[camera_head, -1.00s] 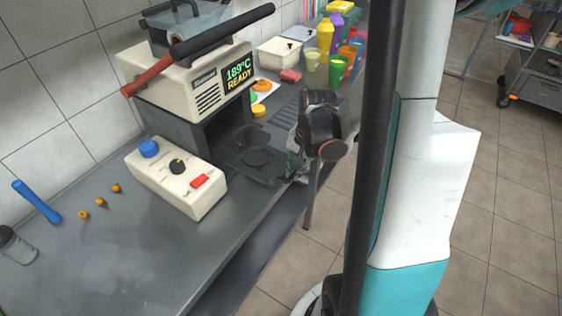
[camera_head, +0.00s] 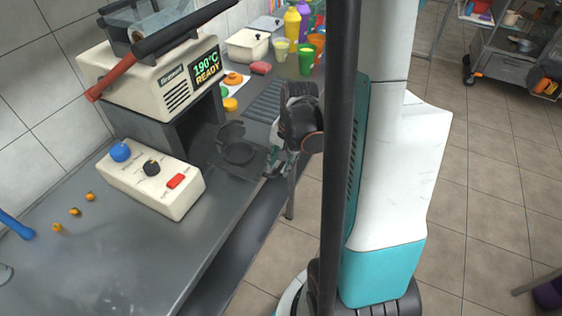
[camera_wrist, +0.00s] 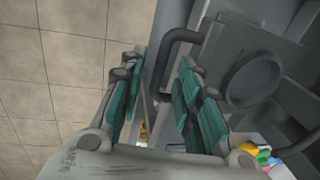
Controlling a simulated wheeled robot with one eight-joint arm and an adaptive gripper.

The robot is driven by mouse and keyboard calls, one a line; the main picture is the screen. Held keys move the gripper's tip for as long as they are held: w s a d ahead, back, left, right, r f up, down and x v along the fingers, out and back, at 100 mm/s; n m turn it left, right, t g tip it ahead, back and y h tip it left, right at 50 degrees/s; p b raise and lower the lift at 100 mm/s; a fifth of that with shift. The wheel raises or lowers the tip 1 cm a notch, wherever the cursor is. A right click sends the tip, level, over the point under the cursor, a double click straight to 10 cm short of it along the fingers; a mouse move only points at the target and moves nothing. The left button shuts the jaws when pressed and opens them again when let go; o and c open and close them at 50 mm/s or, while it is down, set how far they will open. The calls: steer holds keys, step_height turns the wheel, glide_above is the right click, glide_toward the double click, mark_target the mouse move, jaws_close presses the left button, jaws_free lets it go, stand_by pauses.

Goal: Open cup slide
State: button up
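The cup slide (camera_head: 238,152) is a dark flat tray with a round ring. It sticks out of the opening in the press's dark lower housing, over the steel counter. In the wrist view the slide (camera_wrist: 254,78) is at the right, with its bent dark handle (camera_wrist: 176,48) toward the top centre. My gripper (camera_head: 272,163) is at the slide's outer right edge. In the wrist view my gripper (camera_wrist: 160,62) has its two green-padded fingers apart, with the handle between or just past the tips. I cannot tell whether either finger touches it.
The cream press (camera_head: 150,75) reads 190°C READY. A control box (camera_head: 150,178) with a blue knob and red switch stands left of the slide. Cups and bottles (camera_head: 300,40) stand at the counter's back. Open floor (camera_head: 490,190) lies to the right.

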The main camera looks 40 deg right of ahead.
step_height(320, 180, up, 7)
steer(key=s, duration=0.1)
steer(key=shift+d+r, duration=0.2)
stand_by(0.4)
stand_by(0.5)
